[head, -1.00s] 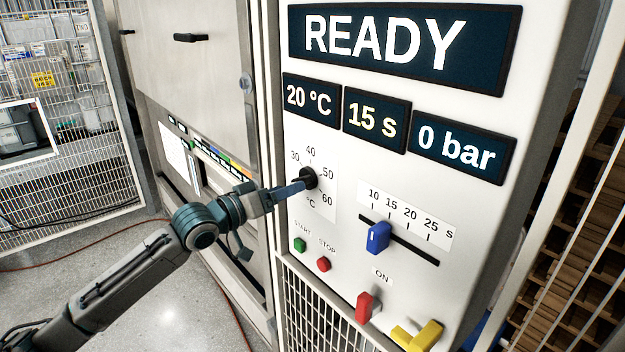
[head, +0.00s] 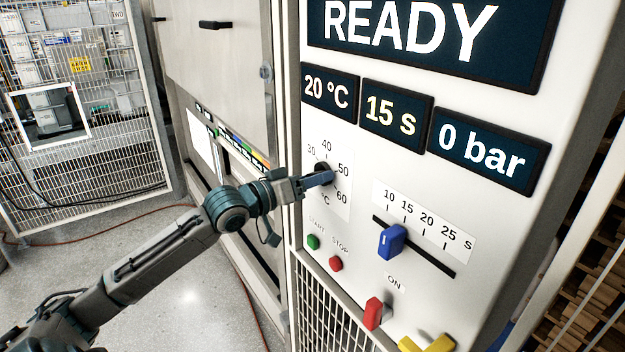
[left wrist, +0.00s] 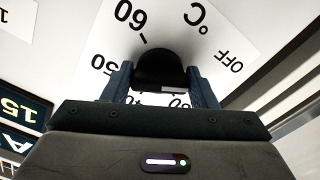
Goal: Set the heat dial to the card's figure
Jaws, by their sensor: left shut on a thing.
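The heat dial (head: 324,170) is a round black knob on a white scale plate (head: 340,205) marked 30, 40, 50, 60 and °C. My left gripper (head: 318,180) is at the dial and shut on it. In the left wrist view the dial (left wrist: 160,68) sits between the two fingers of my left gripper (left wrist: 160,84), with 60, °C and OFF on the plate beyond. The dial's pointer cannot be made out. The temperature display (head: 328,88) reads 20 °C. No card with a figure can be read. My right gripper is not in view.
A blue slider (head: 391,241) stands near 10 to 15 on the seconds scale. Below are a green START button (head: 313,242), a red STOP button (head: 336,264), a red switch (head: 374,313) and a yellow handle (head: 428,345). The large display (head: 420,30) reads READY.

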